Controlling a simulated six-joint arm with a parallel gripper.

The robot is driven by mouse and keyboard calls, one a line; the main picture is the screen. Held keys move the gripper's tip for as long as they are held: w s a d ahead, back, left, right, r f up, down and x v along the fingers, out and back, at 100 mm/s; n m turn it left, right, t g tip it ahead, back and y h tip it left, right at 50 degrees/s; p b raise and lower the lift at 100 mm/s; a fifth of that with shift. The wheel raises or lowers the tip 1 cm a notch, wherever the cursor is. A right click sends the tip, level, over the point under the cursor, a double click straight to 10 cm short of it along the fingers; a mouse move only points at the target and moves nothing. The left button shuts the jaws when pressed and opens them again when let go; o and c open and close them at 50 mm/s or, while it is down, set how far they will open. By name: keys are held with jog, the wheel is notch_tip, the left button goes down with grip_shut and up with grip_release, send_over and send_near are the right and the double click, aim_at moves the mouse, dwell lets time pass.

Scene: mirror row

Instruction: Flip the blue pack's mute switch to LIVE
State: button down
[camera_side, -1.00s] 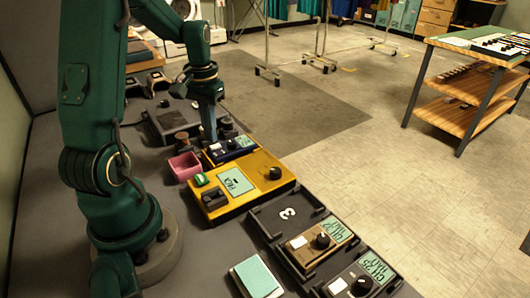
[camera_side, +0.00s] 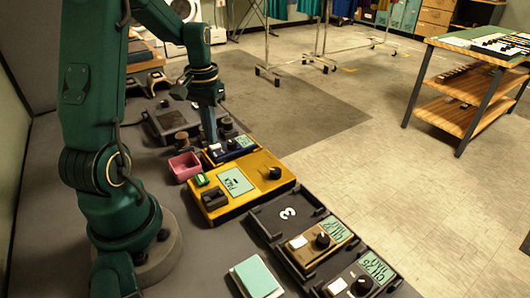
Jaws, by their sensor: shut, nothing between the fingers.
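The blue pack (camera_side: 229,150) lies at the far edge of the yellow unit (camera_side: 243,182), with a small pale screen on its right part. Its mute switch is too small, and too close behind my gripper, to make out. My gripper (camera_side: 210,138) points down at the left part of the blue pack, with its tips shut and empty. I cannot tell whether the tips touch the pack.
A pink bin (camera_side: 185,167) stands left of the blue pack. A dark tray marked 3 (camera_side: 287,214) and brown (camera_side: 318,245) and grey (camera_side: 362,280) packs lie nearer the camera. A dark grey device (camera_side: 168,123) sits behind.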

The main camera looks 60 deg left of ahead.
jog(key=shift+f, duration=0.7)
dwell(0.3)
jog(key=shift+r, duration=3.55)
